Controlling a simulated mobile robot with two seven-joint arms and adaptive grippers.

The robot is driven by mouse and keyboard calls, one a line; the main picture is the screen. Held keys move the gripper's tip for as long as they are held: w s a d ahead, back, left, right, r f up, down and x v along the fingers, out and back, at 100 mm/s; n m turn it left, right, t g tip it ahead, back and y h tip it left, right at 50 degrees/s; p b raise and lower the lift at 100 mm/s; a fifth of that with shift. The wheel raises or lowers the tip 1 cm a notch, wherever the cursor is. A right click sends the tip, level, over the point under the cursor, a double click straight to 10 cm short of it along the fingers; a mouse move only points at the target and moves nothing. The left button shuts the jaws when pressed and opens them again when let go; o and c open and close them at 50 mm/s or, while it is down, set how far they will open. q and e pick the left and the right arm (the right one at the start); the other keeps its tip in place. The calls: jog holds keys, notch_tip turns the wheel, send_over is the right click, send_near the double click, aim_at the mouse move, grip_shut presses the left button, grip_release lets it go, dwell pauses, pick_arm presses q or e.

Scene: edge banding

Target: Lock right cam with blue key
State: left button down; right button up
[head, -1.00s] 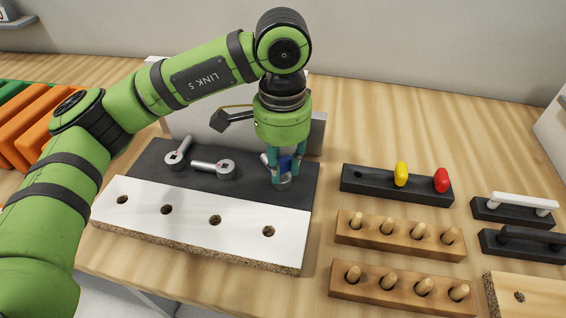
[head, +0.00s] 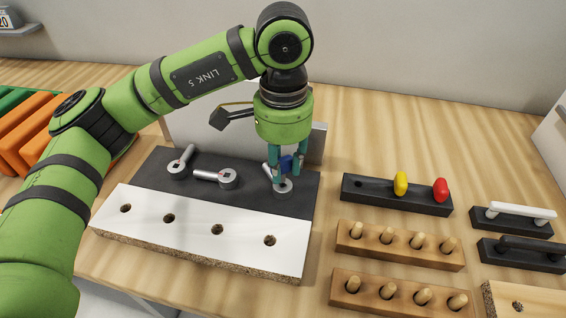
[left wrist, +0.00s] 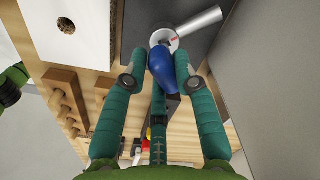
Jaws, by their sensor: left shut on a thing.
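My left gripper (head: 287,168) is shut on the blue key (head: 286,163), directly above the right cam (head: 283,187). My right gripper is not in view.
Two other cams, left (head: 178,171) and middle (head: 228,179), lie on the dark panel (head: 240,200) behind the white drilled board (head: 190,228). A dark holder (head: 372,190) carries a yellow key (head: 401,183) and a red key (head: 440,189). Wooden peg blocks (head: 350,240) stand at right.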

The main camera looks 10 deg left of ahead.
pick_arm(q)
jog(key=shift+r+p, duration=0.8)
jog(key=shift+r, duration=1)
